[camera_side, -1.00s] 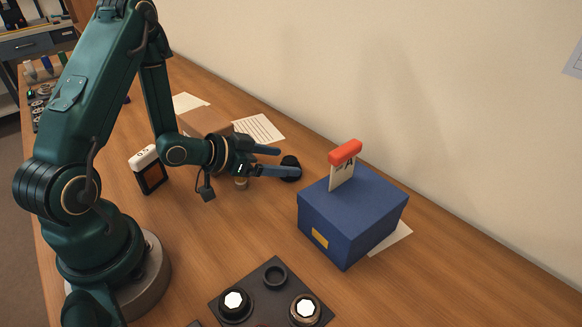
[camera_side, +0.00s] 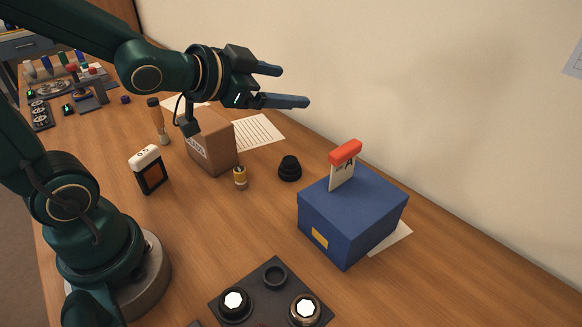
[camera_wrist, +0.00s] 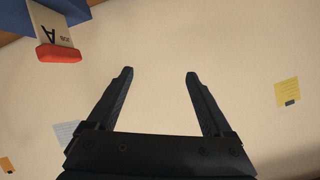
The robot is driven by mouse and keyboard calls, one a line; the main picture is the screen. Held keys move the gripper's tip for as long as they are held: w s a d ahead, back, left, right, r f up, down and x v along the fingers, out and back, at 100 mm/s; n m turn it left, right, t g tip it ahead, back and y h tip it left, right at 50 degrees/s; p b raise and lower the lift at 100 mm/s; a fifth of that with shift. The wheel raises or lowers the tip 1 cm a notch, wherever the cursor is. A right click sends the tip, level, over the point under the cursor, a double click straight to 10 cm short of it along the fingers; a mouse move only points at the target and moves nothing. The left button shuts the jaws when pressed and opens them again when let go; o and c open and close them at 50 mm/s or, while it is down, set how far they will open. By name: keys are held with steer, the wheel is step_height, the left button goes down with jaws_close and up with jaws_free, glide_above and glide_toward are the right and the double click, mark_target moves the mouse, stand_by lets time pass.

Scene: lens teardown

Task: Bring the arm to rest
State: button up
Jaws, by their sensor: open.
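My gripper (camera_side: 290,86) is open and empty, raised well above the table in the side view and pointing right toward the wall. In the wrist view my gripper (camera_wrist: 160,76) shows two fingers spread apart with only the pale wall between them. My arm is lifted, with its forearm running in from the upper left. Nothing touches the fingers.
Below stand a cardboard box (camera_side: 212,150), a small yellow-banded cylinder (camera_side: 240,178), a black stacked part (camera_side: 290,168) and a white-topped black device (camera_side: 148,170). A blue box (camera_side: 350,218) holds a red-topped card (camera_side: 344,160). A dark tray (camera_side: 262,275) lies in front.

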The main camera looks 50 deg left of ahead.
steer(key=s+d+f+n+g, duration=0.1)
steer(key=s+n+g, duration=0.1)
steer(key=s, duration=0.5)
steer(key=s+d+f+n+g, duration=0.1)
steer(key=s+d+f+g, duration=0.1)
steer(key=s+g, duration=0.3)
steer(key=s, duration=0.3)
steer(key=shift+s+d+f+n, duration=0.15)
steer(key=shift+s+f+n, duration=0.15)
steer(key=shift+n, duration=0.1)
